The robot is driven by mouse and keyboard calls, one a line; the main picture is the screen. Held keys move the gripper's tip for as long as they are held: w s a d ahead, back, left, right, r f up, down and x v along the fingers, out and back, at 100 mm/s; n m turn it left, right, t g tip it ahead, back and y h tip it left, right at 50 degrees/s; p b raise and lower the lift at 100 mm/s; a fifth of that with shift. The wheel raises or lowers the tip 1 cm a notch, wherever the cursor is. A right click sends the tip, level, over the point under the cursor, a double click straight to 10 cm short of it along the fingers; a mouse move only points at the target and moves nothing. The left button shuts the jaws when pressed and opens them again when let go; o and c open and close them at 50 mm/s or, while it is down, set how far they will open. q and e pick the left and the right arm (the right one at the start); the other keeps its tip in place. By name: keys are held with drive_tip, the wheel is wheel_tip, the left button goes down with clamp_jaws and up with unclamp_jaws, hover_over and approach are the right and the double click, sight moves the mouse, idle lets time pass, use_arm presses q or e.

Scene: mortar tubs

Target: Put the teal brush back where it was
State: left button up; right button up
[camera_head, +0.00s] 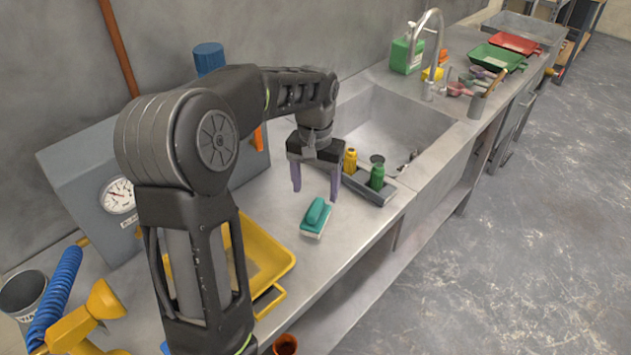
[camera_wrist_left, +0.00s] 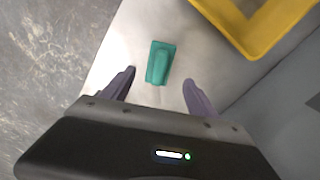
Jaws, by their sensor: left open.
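The teal brush (camera_head: 316,217) lies on the steel counter, between the yellow tray and the sink, with pale bristles at its lower edge. My left gripper (camera_head: 316,198) is open and empty, pointing down just behind and above the brush. In the left wrist view the brush (camera_wrist_left: 160,62) lies beyond and between the two spread fingertips (camera_wrist_left: 160,88), with no finger touching it. My right gripper is not in view.
A yellow tray (camera_head: 281,258) lies left of the brush, partly behind my arm. A grey caddy (camera_head: 366,190) with yellow and green bottles stands by the sink (camera_head: 440,130). A gauge box (camera_head: 75,165) stands at the back left. Bare counter lies right of the brush.

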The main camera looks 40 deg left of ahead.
use_arm(q)
drive_tip(key=shift+r, duration=1.1)
